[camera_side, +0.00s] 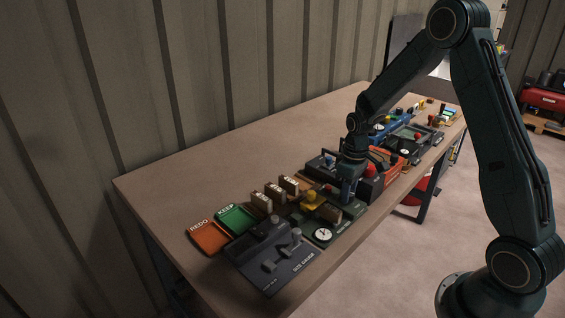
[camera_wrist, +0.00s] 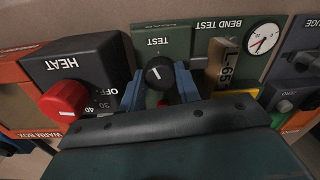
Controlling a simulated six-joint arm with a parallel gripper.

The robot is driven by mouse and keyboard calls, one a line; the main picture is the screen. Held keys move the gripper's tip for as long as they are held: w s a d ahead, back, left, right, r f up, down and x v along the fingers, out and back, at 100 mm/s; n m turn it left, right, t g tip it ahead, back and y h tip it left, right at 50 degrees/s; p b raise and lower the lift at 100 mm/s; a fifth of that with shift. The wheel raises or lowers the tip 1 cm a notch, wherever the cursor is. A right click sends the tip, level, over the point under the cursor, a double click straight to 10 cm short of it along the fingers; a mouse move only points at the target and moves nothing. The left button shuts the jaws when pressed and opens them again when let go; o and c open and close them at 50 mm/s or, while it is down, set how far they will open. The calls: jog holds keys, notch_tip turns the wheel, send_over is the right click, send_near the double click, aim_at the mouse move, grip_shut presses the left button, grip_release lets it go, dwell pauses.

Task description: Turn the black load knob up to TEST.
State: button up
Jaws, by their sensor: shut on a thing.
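The black load knob (camera_wrist: 160,74) is on a dark green panel (camera_wrist: 178,42) in the wrist view. In the side view my gripper (camera_side: 348,190) reaches down to the bench by the bend-test panel. The knob cannot be made out there behind the fingers.
A dark HEAT box with a red knob (camera_wrist: 64,101) stands close on the left in the wrist view. Green (camera_side: 237,219) and orange (camera_side: 208,237) trays lie at the bench's near end.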

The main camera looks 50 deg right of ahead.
jog(key=shift+m, duration=1.9)
jog(key=o, duration=0.7)
notch_tip(320, 180, up, 14)
jog(key=shift+d+f, duration=0.1)
jog(key=shift+d, duration=0.05)
